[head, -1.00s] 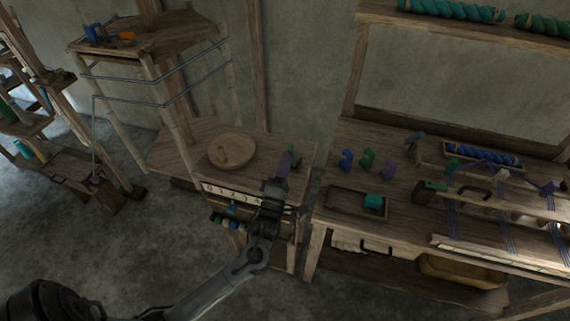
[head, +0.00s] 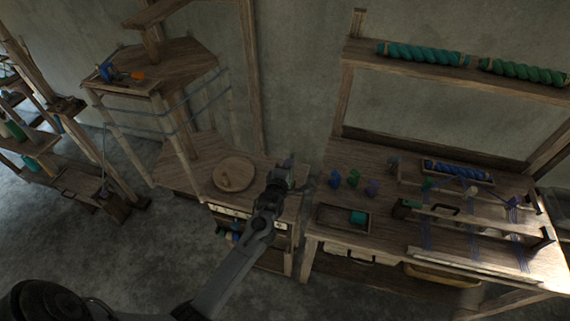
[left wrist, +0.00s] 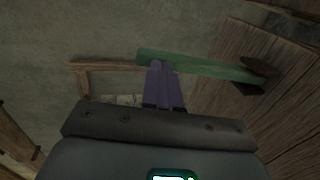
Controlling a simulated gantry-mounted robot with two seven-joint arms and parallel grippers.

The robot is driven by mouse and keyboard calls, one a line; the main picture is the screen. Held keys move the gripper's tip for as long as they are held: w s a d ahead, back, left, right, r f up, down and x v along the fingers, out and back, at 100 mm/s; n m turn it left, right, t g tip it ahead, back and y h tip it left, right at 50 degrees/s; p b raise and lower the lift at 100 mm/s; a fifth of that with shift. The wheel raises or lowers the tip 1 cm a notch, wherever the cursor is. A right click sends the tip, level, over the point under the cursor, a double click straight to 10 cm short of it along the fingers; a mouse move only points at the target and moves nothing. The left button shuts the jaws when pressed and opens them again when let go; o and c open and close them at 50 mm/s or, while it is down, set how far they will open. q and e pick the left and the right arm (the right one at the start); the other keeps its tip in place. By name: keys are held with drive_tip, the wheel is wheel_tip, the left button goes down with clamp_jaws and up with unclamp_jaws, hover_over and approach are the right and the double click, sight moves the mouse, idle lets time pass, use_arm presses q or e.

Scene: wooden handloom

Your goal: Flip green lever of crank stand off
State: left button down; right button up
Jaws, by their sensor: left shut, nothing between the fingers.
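The green lever (left wrist: 215,69) crosses the upper middle of the left wrist view, its right end at a dark mount on a wooden board (left wrist: 235,105). My left gripper has shut purple fingers (left wrist: 160,68); their tips overlap the lever near its free left end. I cannot tell whether they touch it. In the head view my left gripper (head: 287,168) is over the right side of the wooden stand (head: 203,145), which carries a round disc (head: 243,171) with a knob. The lever cannot be made out there, probably hidden by my gripper. My right gripper is not in view.
Right of the stand, a loom table (head: 350,151) holds small blue, green and purple pieces (head: 353,178) and a tray (head: 331,216) with a teal block. A shelf (head: 165,65) with poles stands at the back left. Floor in front is open.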

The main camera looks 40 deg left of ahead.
use_arm(q)
drive_tip(key=shift+w+a+g+h+p, duration=0.35)
drive_tip(key=shift+w+g+p, duration=0.25)
drive_tip(key=shift+w+p, duration=0.15)
drive_tip(key=shift+w+a+g+h+p, duration=0.25)
drive_tip(key=shift+w+a+g+p, duration=0.1)
drive_tip(key=shift+w+g+p, duration=0.3)
drive_tip(key=shift+a+f, duration=0.1)
drive_tip(key=shift+f, duration=0.25)
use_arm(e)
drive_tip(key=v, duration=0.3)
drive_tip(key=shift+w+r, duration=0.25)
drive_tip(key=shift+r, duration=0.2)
use_arm(q)
drive_tip(key=shift+f+g, duration=0.1)
drive_tip(key=shift+g, duration=0.15)
drive_tip(key=shift+s, duration=0.1)
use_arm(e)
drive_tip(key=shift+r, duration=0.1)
